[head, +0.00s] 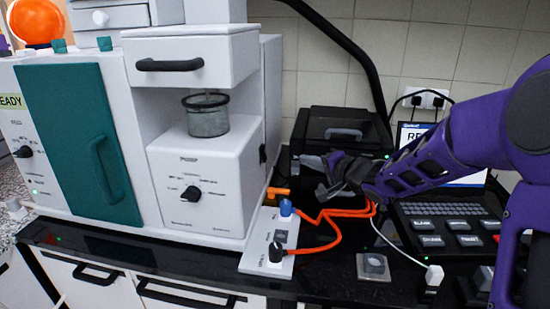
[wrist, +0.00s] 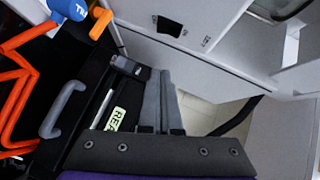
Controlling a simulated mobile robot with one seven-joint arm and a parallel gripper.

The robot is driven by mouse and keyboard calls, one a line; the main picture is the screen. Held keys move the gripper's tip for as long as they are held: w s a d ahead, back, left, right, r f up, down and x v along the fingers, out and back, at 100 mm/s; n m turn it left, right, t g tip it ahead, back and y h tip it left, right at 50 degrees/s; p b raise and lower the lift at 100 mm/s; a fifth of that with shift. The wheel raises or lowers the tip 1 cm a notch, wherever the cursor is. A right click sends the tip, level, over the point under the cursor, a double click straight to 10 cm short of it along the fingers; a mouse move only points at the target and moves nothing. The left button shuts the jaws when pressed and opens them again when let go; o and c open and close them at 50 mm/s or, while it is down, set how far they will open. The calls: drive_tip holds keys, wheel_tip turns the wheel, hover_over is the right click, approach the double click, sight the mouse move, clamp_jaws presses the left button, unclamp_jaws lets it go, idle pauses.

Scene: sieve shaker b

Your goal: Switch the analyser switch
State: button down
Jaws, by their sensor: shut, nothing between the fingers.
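The white analyser machine (head: 205,180) stands left of centre in the head view, with a black knob (head: 191,194) on its front. A small black switch (head: 263,153) sits on its right side wall. In the wrist view, a dark switch (wrist: 168,26) shows on a pale wall, which looks like the same side. Which of these is the analyser switch I cannot tell for sure. My gripper (head: 322,173) is right of the machine, in front of a black box, apart from the side switch. Its grey fingers (wrist: 158,80) are shut and empty in the wrist view.
A black box (head: 345,125) with a grey handle stands behind my gripper. Below are a white control strip (head: 258,258) with a blue knob (head: 286,207), and orange cables (head: 325,216). A keypad panel (head: 450,225) is at right. Dark counter shows between them.

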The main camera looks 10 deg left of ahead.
drive_tip(key=b, duration=0.2)
approach(264, 154)
drive_tip(key=w+a+f, duration=0.2)
drive_tip(key=w+a, duration=0.1)
drive_tip(key=w, duration=0.2)
drive_tip(key=shift+w+a+f, duration=0.1)
drive_tip(key=shift+a+f, duration=0.1)
drive_tip(key=shift+a, duration=0.2)
drive_tip(key=shift+a+f, duration=0.15)
drive_tip(key=shift+a, duration=0.15)
